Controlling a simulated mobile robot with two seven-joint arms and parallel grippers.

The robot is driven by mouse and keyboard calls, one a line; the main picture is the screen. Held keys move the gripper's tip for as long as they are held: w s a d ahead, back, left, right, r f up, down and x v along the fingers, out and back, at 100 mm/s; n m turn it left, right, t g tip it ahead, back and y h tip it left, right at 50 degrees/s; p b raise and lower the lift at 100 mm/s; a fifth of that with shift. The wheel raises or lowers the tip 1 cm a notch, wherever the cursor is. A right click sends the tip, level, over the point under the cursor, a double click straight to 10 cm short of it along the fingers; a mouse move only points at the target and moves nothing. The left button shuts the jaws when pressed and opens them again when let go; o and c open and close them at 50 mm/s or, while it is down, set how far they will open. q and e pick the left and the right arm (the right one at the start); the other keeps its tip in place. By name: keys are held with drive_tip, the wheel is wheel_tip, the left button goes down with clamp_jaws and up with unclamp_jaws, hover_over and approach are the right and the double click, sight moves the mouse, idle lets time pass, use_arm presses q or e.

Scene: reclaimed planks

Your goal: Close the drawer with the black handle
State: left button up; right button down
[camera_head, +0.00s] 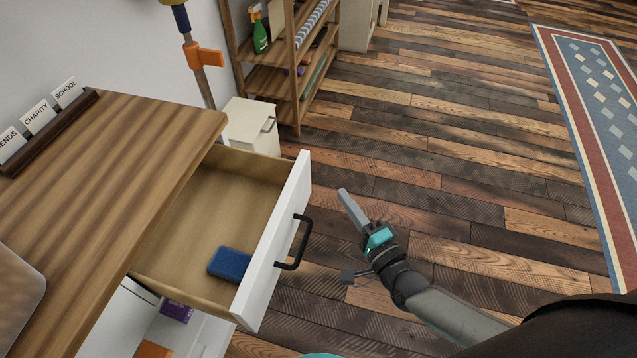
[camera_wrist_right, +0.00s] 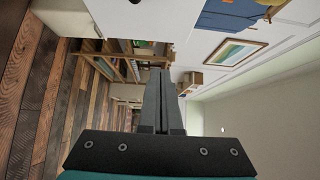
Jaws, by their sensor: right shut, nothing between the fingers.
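The drawer (camera_head: 268,262) with the black handle (camera_head: 295,243) is pulled well out of the wooden-topped desk in the head view. Its front is white, and a blue block (camera_head: 229,264) lies inside near the front. My right gripper (camera_head: 346,200) is to the right of the drawer front, apart from the handle, over the floor. Its fingers are shut with nothing between them, as the right wrist view (camera_wrist_right: 160,98) also shows. My left gripper is not in view.
The desk top (camera_head: 120,150) holds a card holder (camera_head: 45,130) at the far left. A shelf unit (camera_head: 290,70) and a small white cabinet (camera_head: 252,127) stand behind the drawer. A patterned rug (camera_head: 600,120) lies at the right. The plank floor between is clear.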

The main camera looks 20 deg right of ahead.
sight(309, 170)
drive_tip(key=w+a, duration=0.1)
drive_tip(key=w, duration=0.1)
drive_tip(key=w+a+b, duration=0.1)
drive_tip(key=w, duration=0.1)
drive_tip(key=w+a, duration=0.2)
drive_tip(key=shift+w+a, duration=0.1)
drive_tip(key=shift+w, duration=0.2)
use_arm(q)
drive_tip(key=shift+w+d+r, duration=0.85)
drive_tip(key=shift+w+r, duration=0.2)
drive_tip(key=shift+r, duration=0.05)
use_arm(e)
drive_tip(key=shift+w+a, duration=0.1)
